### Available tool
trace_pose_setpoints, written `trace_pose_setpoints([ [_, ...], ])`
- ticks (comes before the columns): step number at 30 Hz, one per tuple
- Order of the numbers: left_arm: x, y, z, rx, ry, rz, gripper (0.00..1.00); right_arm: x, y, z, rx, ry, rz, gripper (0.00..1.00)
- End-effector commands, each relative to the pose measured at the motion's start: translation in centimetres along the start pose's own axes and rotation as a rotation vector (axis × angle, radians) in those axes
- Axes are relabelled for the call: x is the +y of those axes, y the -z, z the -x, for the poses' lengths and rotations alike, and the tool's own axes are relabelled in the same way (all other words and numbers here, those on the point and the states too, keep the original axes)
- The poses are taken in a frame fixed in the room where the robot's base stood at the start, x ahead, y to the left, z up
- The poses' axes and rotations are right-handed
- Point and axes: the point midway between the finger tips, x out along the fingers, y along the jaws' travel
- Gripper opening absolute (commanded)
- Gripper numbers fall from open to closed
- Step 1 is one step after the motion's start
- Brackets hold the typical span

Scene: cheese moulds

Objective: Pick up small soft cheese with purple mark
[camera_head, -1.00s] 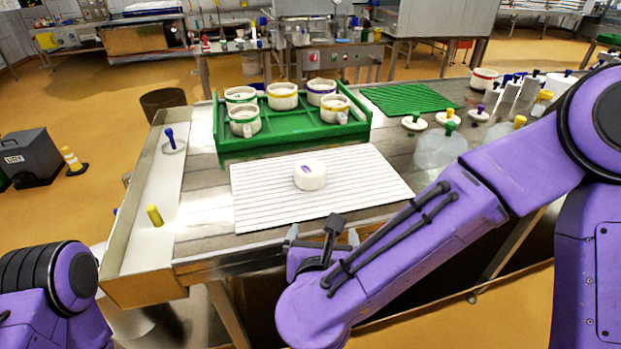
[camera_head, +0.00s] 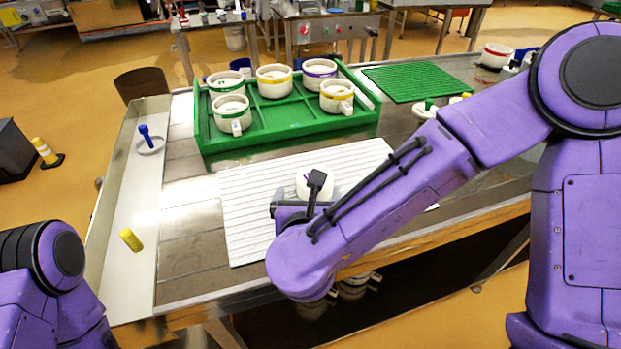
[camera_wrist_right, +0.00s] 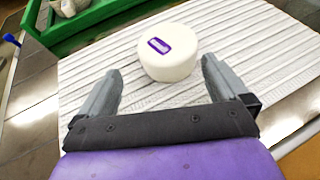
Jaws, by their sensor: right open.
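The small white cheese with a purple mark (camera_wrist_right: 168,52) sits upright on the white ribbed mat (camera_wrist_right: 285,45). In the head view the cheese (camera_head: 304,184) is partly hidden behind my right wrist. My right gripper (camera_wrist_right: 158,82) is open and empty. In the wrist view its two grey fingers point toward the cheese, one to each side of it, with the cheese at or just beyond the tips. I cannot tell whether they touch it. In the head view the right fingers are mostly hidden by the wrist. Only part of my left arm shows, at the lower left; its gripper is out of view.
A green tray (camera_head: 208,153) with several white moulds stands behind the mat. A green mat (camera_head: 415,82) lies at the back right. A yellow piece (camera_head: 131,240) and a blue-handled piece (camera_head: 147,140) are in the pale side channel at left.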

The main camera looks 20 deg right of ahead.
Motion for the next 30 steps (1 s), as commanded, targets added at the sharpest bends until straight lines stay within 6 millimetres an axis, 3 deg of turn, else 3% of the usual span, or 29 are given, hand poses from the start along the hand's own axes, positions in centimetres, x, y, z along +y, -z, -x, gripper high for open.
trace_pose_setpoints([
  [13,0.1,-0.4,-0.9,0.0,0.0,0.0,0.53,-0.9,-0.4,-7.1,0.0,0.009,-0.005,1.0],
  [22,0.1,-0.4,-0.9,0.0,0.0,0.0,0.53,-0.8,-0.6,-7.8,0.0,0.005,-0.003,1.0],
  [25,0.1,-0.4,-0.9,0.0,0.0,0.0,0.53,-0.8,-0.6,-7.8,0.0,0.005,-0.003,0.68],
  [30,0.1,-0.4,-0.9,0.0,0.0,0.0,0.53,-0.8,-0.6,-7.8,-0.001,0.005,-0.003,0.68],
])
